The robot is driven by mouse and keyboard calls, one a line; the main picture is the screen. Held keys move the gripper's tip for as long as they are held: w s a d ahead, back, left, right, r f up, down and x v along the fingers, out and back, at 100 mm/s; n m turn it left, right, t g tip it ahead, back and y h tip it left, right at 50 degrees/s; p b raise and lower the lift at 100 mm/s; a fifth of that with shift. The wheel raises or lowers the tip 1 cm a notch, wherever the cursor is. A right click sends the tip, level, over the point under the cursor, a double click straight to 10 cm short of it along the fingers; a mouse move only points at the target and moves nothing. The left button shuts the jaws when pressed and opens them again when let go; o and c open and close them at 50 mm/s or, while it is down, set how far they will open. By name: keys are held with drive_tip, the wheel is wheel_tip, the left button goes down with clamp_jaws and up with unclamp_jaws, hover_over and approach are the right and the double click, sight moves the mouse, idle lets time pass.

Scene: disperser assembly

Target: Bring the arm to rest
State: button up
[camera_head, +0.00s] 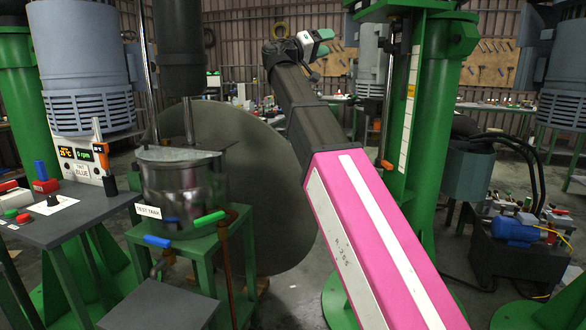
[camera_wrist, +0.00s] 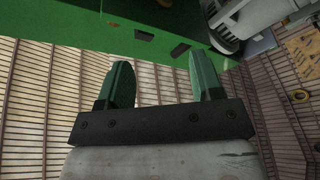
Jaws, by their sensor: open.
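My arm reaches up and away across the middle of the head view, with a pink link near the camera and a dark link beyond. At its far end my gripper (camera_head: 326,44) is raised in the air, well above the benches. In the wrist view my gripper (camera_wrist: 165,85) shows two green fingers standing apart with nothing between them, so it is open and empty. The wrist camera looks up toward the slatted wall and a green metal structure (camera_wrist: 125,30).
A metal test tank (camera_head: 178,190) stands on a green stand at left, beside a control table (camera_head: 90,212) with a display. A green column (camera_head: 428,120) rises just right of my arm. A blue motor (camera_head: 515,230) sits at right. Workbenches line the back.

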drive_tip(key=w+d+f+n+g+y, duration=0.1)
drive_tip(key=d+f+n+y, duration=0.15)
drive_tip(key=f, duration=1.35)
drive_tip(key=w+d+f+n+y, duration=0.1)
drive_tip(key=d+f+y, duration=0.25)
drive_tip(key=f, duration=1.15)
drive_tip(key=w+d+f+n+g+y, duration=0.1)
drive_tip(key=d+f+n+y, duration=0.2)
drive_tip(key=f, duration=1.3)
drive_tip(key=s+f+g+y, duration=0.2)
drive_tip(key=s+f, duration=0.5)
drive_tip(key=f, duration=0.4)
drive_tip(key=s+f+m+g+y, duration=0.1)
drive_tip(key=s+f+y, duration=0.4)
drive_tip(key=f, duration=0.6)
drive_tip(key=s+f+g+y, duration=0.3)
drive_tip(key=s+f, duration=0.6)
drive_tip(key=f, duration=0.2)
drive_tip(key=shift+s+f, duration=0.25)
drive_tip(key=shift+f, duration=0.1)
